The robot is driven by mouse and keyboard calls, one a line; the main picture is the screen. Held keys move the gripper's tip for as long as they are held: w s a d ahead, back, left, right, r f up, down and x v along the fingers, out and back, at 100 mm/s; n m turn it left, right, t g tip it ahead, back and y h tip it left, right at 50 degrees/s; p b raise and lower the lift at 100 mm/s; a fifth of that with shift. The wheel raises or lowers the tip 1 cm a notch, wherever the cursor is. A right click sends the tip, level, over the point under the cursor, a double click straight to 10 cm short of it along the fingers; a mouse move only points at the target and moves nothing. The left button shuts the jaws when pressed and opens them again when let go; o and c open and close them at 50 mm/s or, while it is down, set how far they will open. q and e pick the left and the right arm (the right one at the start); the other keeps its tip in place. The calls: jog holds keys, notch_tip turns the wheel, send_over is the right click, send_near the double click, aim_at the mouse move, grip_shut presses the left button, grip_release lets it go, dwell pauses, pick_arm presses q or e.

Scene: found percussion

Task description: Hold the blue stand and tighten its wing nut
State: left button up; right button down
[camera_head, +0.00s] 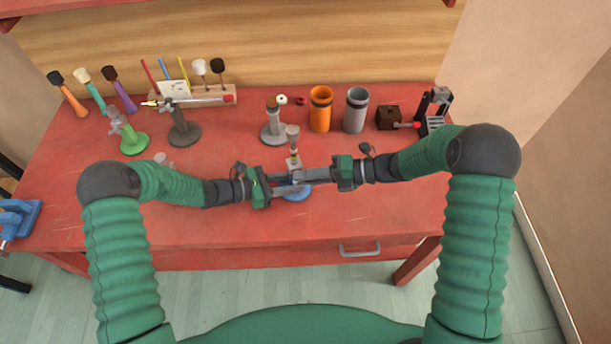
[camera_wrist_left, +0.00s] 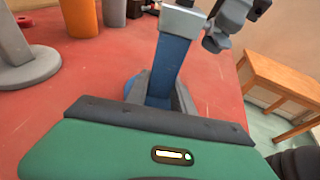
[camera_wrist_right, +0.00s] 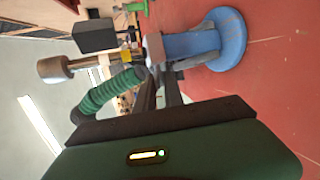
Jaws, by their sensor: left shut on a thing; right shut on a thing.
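The blue stand stands upright near the table's front, with its round blue base (camera_head: 297,194) under my grippers. Its blue post (camera_wrist_left: 170,65) and grey collar (camera_wrist_left: 182,20) show in the left wrist view. My left gripper (camera_head: 293,188) is shut on the post from the left. My right gripper (camera_head: 302,177) is shut at the collar from the right, on what seems to be the wing nut, hidden by its fingers. In the right wrist view the blue base (camera_wrist_right: 228,38) rests on the table.
Behind are a green stand (camera_head: 134,143), a dark grey stand (camera_head: 184,133), a light grey stand (camera_head: 272,133), an orange cup (camera_head: 320,114) and a grey cup (camera_head: 356,112). A blue vise (camera_head: 18,216) is at the far left. The table's front right (camera_head: 400,220) is clear.

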jog(key=shift+d+f, duration=0.2)
jog(key=c, duration=1.6)
grip_release()
jog(key=shift+r, duration=0.1)
